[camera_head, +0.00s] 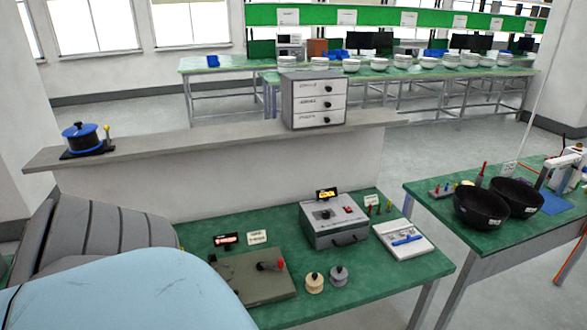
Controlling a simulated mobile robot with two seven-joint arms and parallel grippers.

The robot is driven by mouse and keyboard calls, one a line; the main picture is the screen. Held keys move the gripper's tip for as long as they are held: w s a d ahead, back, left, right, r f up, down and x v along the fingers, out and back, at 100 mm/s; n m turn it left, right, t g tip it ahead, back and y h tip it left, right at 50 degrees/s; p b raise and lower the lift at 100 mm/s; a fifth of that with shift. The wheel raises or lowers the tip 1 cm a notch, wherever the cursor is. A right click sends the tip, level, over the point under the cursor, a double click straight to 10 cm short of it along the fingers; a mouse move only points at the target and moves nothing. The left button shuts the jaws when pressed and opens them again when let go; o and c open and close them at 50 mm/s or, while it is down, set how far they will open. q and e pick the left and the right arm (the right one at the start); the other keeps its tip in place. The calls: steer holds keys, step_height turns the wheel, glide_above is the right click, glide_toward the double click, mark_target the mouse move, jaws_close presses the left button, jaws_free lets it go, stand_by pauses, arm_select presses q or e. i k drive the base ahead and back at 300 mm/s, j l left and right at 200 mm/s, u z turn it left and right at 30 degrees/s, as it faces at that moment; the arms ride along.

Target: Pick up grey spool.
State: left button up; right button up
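The grey spool (339,276) stands upright on the green bench top (375,267), near its front edge. A cream spool (314,283) stands close on its left. Neither my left gripper nor my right gripper shows in the head view. Nothing covers the grey spool.
A grey plate with a red-tipped part (270,265) lies left of the spools. A metal instrument box (335,224) stands behind them, a white tray (403,239) to the right. Large blue and grey shapes cover the bench's left. Black bowls (481,208) stand on the right table.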

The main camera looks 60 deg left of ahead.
mark_target(339, 278)
steer(key=u, duration=1.6)
